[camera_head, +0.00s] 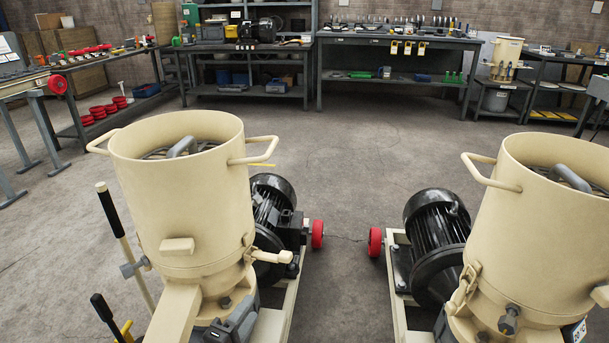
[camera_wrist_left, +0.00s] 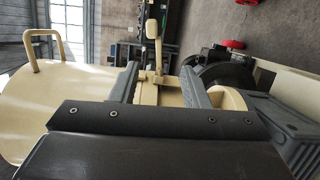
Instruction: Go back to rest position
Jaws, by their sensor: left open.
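My left gripper (camera_head: 240,318) is low in front of the left pellet mill (camera_head: 185,225), a cream drum with two side handles. In the left wrist view its two grey fingers (camera_wrist_left: 162,88) stand apart, with the mill's cream latch (camera_wrist_left: 153,52) seen between and beyond them. I cannot tell whether a finger touches the mill. The latch also shows at the drum's lower right in the head view. My right gripper is not in view.
A second cream mill (camera_head: 540,240) stands at the right. Black motors (camera_head: 272,205) and red wheels lie between the mills. A black-handled lever (camera_head: 112,215) rises at the left. Workbenches (camera_head: 400,40) line the back wall. The floor (camera_head: 350,150) beyond the mills is open.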

